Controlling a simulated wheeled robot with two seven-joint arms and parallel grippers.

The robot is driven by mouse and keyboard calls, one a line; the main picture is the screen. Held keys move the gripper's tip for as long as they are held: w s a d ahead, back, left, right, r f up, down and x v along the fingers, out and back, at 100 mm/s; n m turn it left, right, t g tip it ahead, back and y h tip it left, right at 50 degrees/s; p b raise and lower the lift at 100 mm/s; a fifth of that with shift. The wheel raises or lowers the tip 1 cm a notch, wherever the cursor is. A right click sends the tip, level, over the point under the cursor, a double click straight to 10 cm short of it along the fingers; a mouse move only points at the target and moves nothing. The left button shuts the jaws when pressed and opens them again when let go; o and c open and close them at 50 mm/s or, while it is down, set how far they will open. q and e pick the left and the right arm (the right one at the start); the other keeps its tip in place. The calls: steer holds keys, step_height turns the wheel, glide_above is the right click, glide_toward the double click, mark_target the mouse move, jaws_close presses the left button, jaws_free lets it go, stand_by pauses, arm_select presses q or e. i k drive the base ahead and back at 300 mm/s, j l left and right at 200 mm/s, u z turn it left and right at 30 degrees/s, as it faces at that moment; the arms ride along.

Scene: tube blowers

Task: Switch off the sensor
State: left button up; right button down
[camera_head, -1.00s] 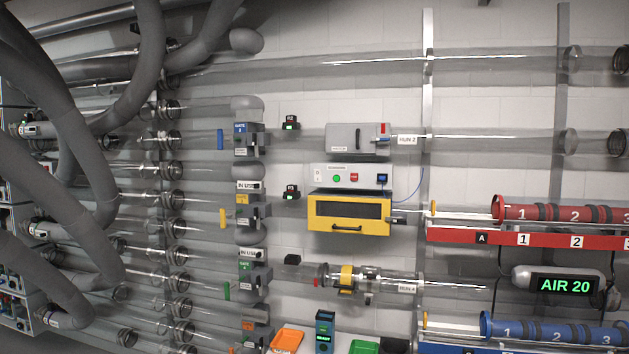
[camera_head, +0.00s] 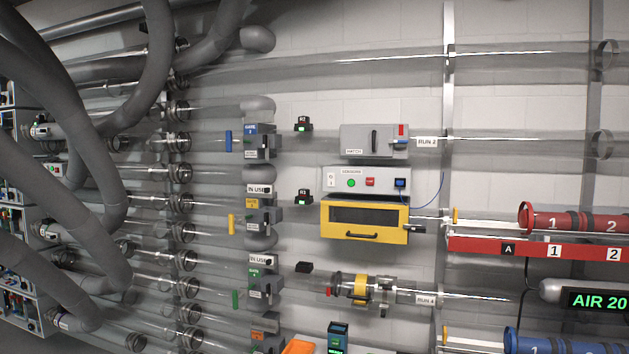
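No part is plainly labelled as the sensor. Two small black units with red tops and green displays are on the wall, an upper one (camera_head: 303,125) and a lower one (camera_head: 303,197). A plain black block (camera_head: 304,267) sits below them, with no lit display seen. A white control panel (camera_head: 366,181) has a lit green button (camera_head: 351,183), a red button (camera_head: 370,182) and a dark blue switch (camera_head: 400,183). Its small lettering is too small to read surely. Neither of my grippers is in view.
A grey hatch box (camera_head: 374,141) and a yellow drawer unit (camera_head: 365,218) hang above and below the panel. Clear tubes run across the wall. Gate units (camera_head: 260,142) stand left of the black units. Thick grey hoses (camera_head: 60,130) crowd the left. A red rack (camera_head: 560,248) is at right.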

mark_target(332, 177)
steer(key=i+l+u, duration=0.1)
steer(key=i+u, duration=0.2)
steer(key=u, duration=0.15)
steer(key=i+l+u, duration=0.2)
steer(key=u, duration=0.2)
steer(key=i+l+u, duration=0.2)
steer(key=i+l, duration=0.9)
